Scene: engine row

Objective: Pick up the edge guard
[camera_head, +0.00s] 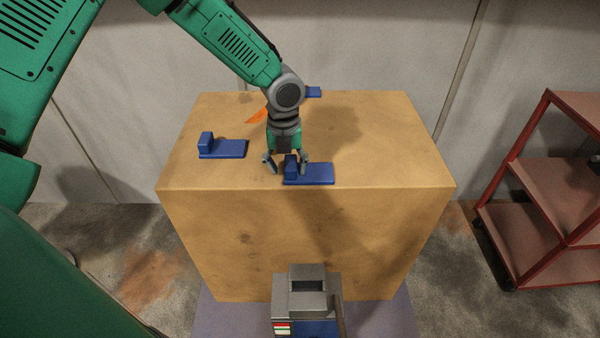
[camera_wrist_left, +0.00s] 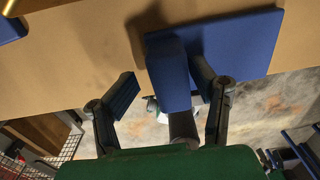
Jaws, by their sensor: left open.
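Several blue L-shaped pieces lie on the wooden block; I take the edge guard (camera_head: 318,174) to be the one near its front edge. It has a flat plate and a raised block at its left end. My left gripper (camera_head: 287,163) comes from above, with open fingers around that raised block. In the left wrist view the edge guard's plate (camera_wrist_left: 238,42) extends to the upper right, and the fingers of the left gripper (camera_wrist_left: 166,88) stand on either side of the raised block. I cannot tell whether they touch it. My right gripper is not in view.
Another blue piece (camera_head: 225,149) lies to the left on the wooden block (camera_head: 385,150), and one (camera_head: 314,92) is partly hidden at the back. An orange item (camera_head: 257,115) is partly behind my arm. A grey device (camera_head: 306,290) stands in front; a red shelf cart (camera_head: 535,220) stands right.

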